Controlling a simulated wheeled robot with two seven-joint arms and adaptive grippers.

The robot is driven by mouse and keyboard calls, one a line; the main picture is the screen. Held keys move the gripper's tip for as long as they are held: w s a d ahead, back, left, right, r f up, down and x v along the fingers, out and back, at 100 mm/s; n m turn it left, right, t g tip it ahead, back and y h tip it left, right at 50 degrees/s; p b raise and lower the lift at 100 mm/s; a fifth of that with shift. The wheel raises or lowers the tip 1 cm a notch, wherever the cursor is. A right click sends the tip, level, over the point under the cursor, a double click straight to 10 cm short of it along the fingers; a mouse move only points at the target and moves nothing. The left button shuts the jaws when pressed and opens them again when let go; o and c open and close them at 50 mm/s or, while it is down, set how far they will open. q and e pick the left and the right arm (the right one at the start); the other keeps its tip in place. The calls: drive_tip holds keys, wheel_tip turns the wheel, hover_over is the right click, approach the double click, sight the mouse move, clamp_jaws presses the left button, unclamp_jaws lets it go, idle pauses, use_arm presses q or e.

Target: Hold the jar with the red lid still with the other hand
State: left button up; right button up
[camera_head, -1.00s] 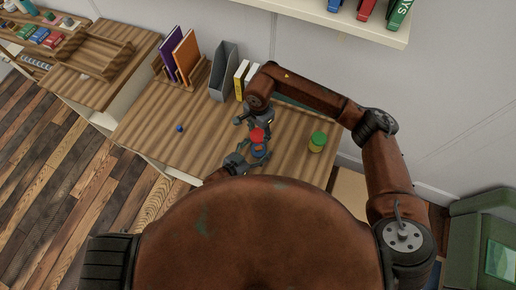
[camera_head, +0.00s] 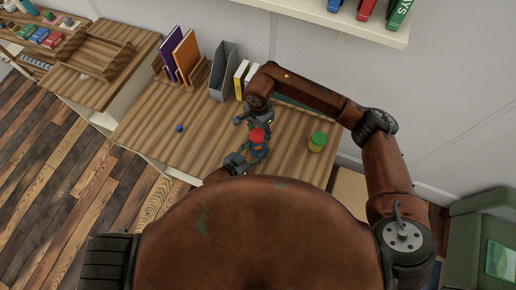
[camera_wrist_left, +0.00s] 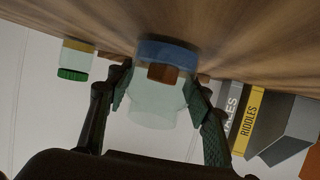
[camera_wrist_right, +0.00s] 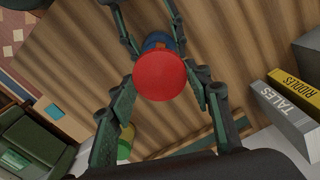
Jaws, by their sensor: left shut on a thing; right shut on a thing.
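The jar with the red lid (camera_head: 257,135) stands on the plank desk between my two grippers. In the left wrist view the jar (camera_wrist_left: 158,105) is pale and see-through with a blue band and something brown inside; its red lid does not show there. My left gripper (camera_wrist_left: 160,98) is shut on the jar's body, a finger on each side. In the right wrist view the red lid (camera_wrist_right: 160,76) faces the camera between the fingers of my right gripper (camera_wrist_right: 168,88), which is shut on it from above. The lid hides most of the jar in this view.
A jar with a green lid (camera_head: 318,141) stands to the right on the desk (camera_head: 200,150). A small blue ball (camera_head: 179,128) lies to the left. Books (camera_head: 186,55), a grey file holder (camera_head: 223,70) and yellow and white books (camera_head: 241,78) stand along the back.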

drive_tip(key=shift+f, duration=2.5)
drive_tip(key=shift+f, duration=0.85)
drive_tip(key=shift+f, duration=0.6)
